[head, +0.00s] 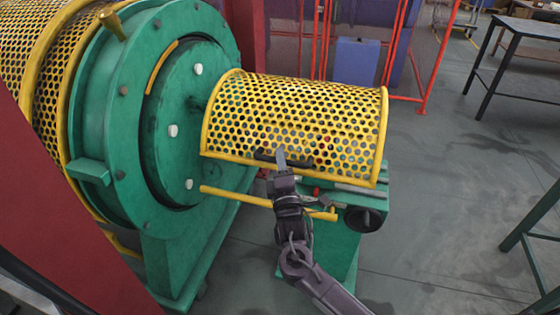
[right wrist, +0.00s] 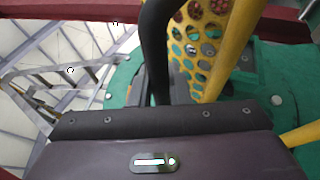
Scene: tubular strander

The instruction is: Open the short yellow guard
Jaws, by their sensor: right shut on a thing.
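The short yellow guard (head: 300,115) is a curved perforated cover with a yellow rim. It sits over the green stand to the right of the big green drum, and its lower front edge lies close above the yellow bar. A black handle (head: 265,157) is on its front lower edge. My right gripper (head: 281,160) is at that handle and shut on it. In the right wrist view the black handle (right wrist: 156,50) rises from the jaws, with the guard's mesh (right wrist: 198,45) just behind it. My left gripper is not in view.
The green drum (head: 175,130) with a long yellow guard (head: 40,60) stands at the left. A yellow bar (head: 235,196) runs below the short guard. A black knob (head: 363,219) sits on the green stand (head: 335,245). Open floor lies to the right, with dark tables (head: 525,28) beyond.

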